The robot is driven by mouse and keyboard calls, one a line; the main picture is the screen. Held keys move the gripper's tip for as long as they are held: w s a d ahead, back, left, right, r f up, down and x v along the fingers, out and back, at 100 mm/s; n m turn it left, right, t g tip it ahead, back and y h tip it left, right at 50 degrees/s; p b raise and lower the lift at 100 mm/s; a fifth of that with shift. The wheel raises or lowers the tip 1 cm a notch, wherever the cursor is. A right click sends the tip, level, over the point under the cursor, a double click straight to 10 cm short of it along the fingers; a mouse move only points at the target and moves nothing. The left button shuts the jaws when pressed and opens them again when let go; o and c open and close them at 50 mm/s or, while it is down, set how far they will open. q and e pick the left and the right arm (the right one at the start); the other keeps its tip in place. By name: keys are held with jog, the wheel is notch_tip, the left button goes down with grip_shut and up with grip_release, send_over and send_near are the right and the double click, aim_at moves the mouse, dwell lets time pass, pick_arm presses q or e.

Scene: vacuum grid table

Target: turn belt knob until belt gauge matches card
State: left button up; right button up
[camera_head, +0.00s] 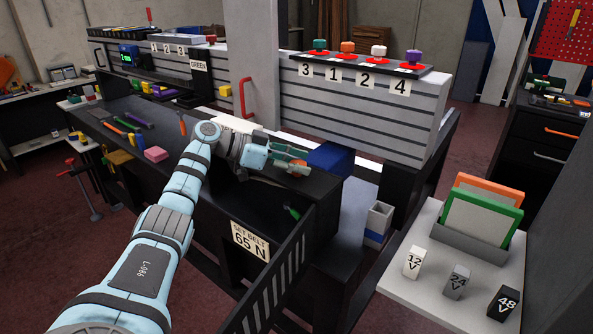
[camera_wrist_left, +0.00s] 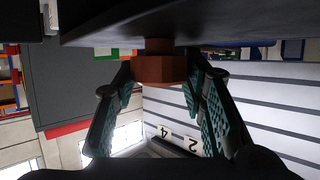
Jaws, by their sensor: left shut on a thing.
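The card reading "SET BELT 65 N" (camera_head: 250,242) is on the front of the dark bench, below my left arm. My left gripper (camera_head: 292,162) is at the bench's right end, shut on an orange knob (camera_head: 301,168). In the left wrist view the knob (camera_wrist_left: 160,69) looks brown-orange and many-sided, on a short stem under a dark surface. The fingers of my left gripper (camera_wrist_left: 162,84) lie on both its sides. I cannot make out a belt gauge for certain. My right gripper is not in view.
A slatted grey panel (camera_head: 355,115) with several coloured knobs stands behind the gripper. A dark slatted door (camera_head: 275,285) stands open in front. A side table (camera_head: 405,285) holds voltage blocks and framed panels. Tools and a pink block (camera_head: 156,154) lie on the bench's left.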

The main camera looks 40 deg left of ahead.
pick_arm(q)
jog(key=shift+f+m+g+h, duration=0.15)
jog(key=shift+m+g+h, duration=0.25)
jog(key=shift+m+g, duration=0.15)
jog(key=o, duration=1.2)
jog(key=shift+w, duration=0.1)
jog(key=v, duration=1.2)
jog(key=shift+d, duration=0.1)
